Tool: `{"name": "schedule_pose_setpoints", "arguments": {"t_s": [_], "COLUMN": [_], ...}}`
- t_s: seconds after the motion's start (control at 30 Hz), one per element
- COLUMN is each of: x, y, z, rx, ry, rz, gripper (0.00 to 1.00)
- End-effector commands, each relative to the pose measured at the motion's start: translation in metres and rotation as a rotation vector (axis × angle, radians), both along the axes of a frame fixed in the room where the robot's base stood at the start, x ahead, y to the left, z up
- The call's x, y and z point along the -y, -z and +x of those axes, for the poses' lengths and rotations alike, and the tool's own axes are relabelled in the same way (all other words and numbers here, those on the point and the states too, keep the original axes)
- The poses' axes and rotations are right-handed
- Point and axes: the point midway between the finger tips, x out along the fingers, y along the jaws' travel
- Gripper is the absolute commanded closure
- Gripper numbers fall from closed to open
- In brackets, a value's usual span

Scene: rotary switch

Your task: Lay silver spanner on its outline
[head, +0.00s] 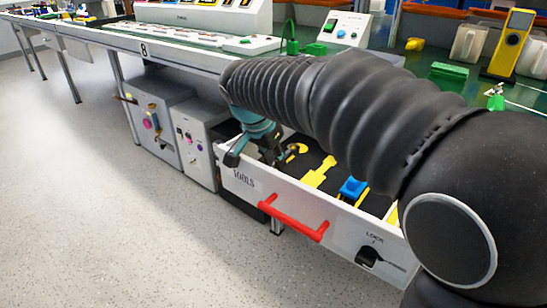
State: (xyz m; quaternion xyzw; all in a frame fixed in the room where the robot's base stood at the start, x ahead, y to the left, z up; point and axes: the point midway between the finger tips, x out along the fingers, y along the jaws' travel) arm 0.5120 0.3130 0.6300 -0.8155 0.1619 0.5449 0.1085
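An open white drawer (290,207) marked TOOLS has a dark lining with yellow tool outlines. One yellow outline (297,151) with a rounded end lies just right of my gripper, partly hidden. A second yellow outline (320,173) lies in the middle of the drawer. I cannot make out the silver spanner; the arm and gripper hide part of the drawer. My gripper (252,156), dark with teal parts above it, is low at the drawer's left end. Its fingers are small and partly hidden, so I cannot tell whether they are open or hold anything.
A blue object (352,188) sits in the drawer, right of the middle. The drawer front has a red handle (293,217) and a black lock knob (368,256). Grey cabinets (160,118) stand left under the bench (190,48). The floor at left is clear.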

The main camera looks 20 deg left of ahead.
Motion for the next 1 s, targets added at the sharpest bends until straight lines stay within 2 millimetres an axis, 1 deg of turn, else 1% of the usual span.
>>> {"name": "schedule_pose_setpoints", "arguments": {"t_s": [0.03,0.07,0.33,0.47,0.57,0.8,1.0], "x": [0.0,0.0,0.0,-0.001,-0.003,-0.01,-0.015], "y": [0.0,0.0,-0.001,-0.008,-0.02,-0.065,-0.096], "z": [0.0,0.0,0.0,-0.001,-0.006,-0.022,-0.035], "rx": [0.0,0.0,0.0,0.002,0.002,0.003,0.002], "ry": [0.0,0.0,0.0,-0.001,-0.001,-0.002,-0.001], "rz": [0.0,0.0,0.0,0.001,0.002,0.002,0.001], "gripper": [0.62,0.57,0.57,0.57,0.57,0.57,0.57]}}
